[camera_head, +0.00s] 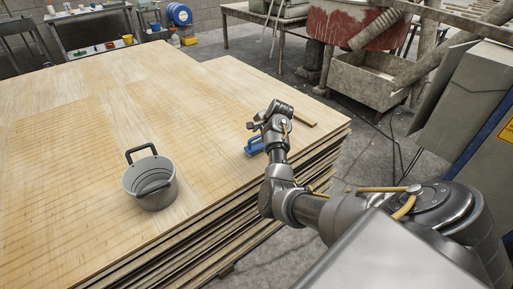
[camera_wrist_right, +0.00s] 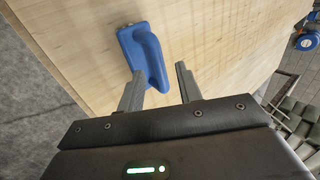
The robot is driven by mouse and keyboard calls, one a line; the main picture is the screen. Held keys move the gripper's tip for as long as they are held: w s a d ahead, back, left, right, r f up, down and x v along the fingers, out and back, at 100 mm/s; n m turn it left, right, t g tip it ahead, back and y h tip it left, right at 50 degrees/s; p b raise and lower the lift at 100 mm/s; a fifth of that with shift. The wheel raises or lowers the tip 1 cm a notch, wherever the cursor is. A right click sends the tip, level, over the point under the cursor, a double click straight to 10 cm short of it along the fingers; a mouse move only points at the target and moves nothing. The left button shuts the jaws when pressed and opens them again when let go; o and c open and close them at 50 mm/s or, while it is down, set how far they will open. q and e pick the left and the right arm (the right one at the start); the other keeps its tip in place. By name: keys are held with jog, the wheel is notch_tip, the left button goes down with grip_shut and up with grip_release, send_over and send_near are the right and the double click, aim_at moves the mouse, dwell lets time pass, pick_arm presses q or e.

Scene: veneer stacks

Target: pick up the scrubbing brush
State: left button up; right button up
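The blue scrubbing brush (camera_head: 254,147) lies on the veneer stack (camera_head: 215,110) near its right side. It shows larger in the right wrist view (camera_wrist_right: 145,50), lying on the pale wood. My right gripper (camera_head: 258,124) is above and beside the brush in the head view. In the right wrist view the two fingers of the right gripper (camera_wrist_right: 159,85) are apart, with the near end of the brush showing between or just beyond them. I cannot tell whether a finger touches it. The brush's underside is hidden. My left gripper is in neither view.
A grey bucket (camera_head: 150,183) with a black handle stands on the stack to the left. A thin tan stick (camera_head: 304,118) lies just right of the gripper. The stack's right edge drops to the floor close by. Much of the stack top is clear.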

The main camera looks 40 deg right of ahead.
aim_at(257, 136)
jog(key=x, duration=0.4)
jog(key=shift+a, duration=0.1)
grip_shut()
